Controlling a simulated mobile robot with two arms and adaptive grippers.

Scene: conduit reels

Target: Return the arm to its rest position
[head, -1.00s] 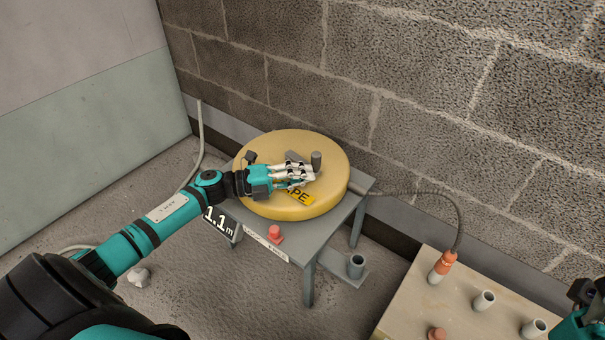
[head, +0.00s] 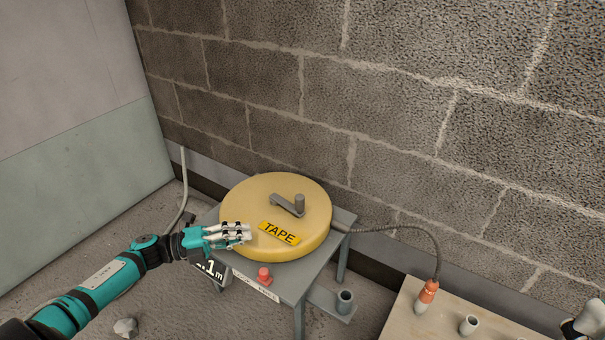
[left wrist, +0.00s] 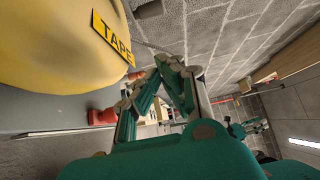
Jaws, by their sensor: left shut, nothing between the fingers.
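My left gripper (head: 246,234) is shut and empty in the head view, by the front left edge of a yellow tape reel (head: 315,215). The reel lies on a small grey table (head: 292,285) and has a grey crank handle (head: 290,205) on top and a "TAPE" label. In the left wrist view, my left gripper's fingertips (left wrist: 165,65) meet, with the reel (left wrist: 60,50) at upper left. My right gripper (head: 588,325) shows only in part at the lower right edge; its fingers cannot be read.
A red button (head: 264,275) is at the table's front edge, with a length display (head: 215,271) left of it. A hose (head: 400,227) runs from the reel to an orange-collared fitting (head: 427,293) on a light board (head: 440,325). A block wall stands behind.

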